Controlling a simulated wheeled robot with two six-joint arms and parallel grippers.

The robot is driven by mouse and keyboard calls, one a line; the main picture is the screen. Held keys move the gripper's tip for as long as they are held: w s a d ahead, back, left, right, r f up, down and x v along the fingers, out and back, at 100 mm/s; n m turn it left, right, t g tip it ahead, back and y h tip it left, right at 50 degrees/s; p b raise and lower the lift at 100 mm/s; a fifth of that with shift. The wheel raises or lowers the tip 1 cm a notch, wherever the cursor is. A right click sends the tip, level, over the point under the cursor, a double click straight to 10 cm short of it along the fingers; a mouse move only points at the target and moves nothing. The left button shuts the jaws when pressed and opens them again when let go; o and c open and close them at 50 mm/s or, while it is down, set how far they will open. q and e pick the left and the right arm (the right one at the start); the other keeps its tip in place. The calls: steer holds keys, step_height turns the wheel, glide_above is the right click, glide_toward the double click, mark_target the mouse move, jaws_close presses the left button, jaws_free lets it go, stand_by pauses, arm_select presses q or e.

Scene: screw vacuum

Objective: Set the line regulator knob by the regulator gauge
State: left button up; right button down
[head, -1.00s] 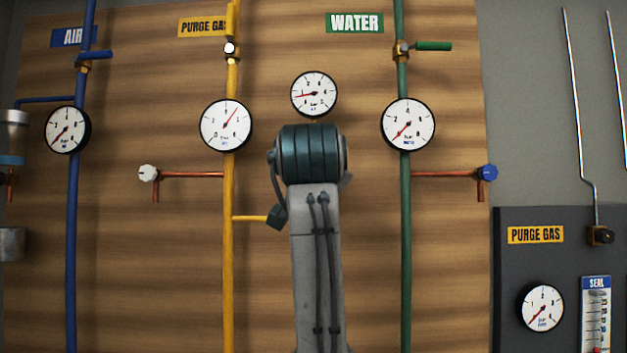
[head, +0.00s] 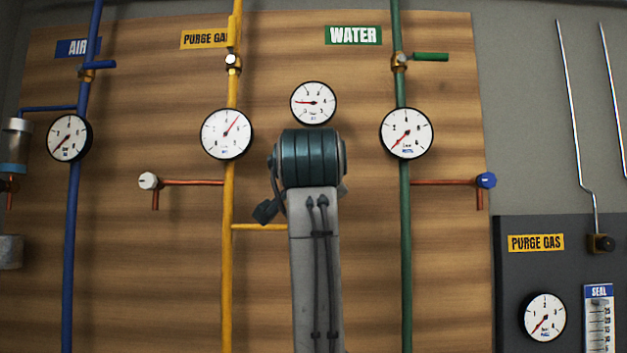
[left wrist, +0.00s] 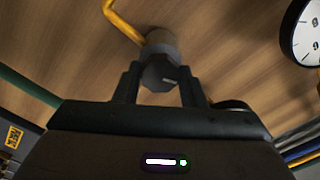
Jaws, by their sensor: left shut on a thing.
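The regulator gauge (head: 313,103) is the small white dial at the top centre of the head view. Its red needle points left, slightly above level. In the left wrist view the dark regulator knob (left wrist: 160,76) sits on a grey body below a yellow pipe. My left gripper (left wrist: 158,88) is shut on the knob, with a finger on each side of it. In the head view my arm's teal joint and grey link hide the knob and the gripper. My right gripper is in neither view.
The yellow pipe (head: 229,270) and green pipe (head: 405,270) run down either side of my arm, with larger gauges (head: 227,133) (head: 406,133) on them. A white-knobbed tap (head: 148,181) and a blue-knobbed tap (head: 486,180) stick out. A dark panel (head: 510,290) stands lower right.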

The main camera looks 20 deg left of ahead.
arm_select(q)
steer(key=o, duration=1)
steer(key=b+v, duration=0.4)
steer(key=v, duration=0.6)
steer(key=shift+s+b, duration=0.3)
steer(key=shift+s, duration=0.05)
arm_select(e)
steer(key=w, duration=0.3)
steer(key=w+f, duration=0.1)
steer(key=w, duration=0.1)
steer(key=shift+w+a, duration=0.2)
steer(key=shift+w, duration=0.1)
arm_select(q)
steer(key=shift+d, duration=0.15)
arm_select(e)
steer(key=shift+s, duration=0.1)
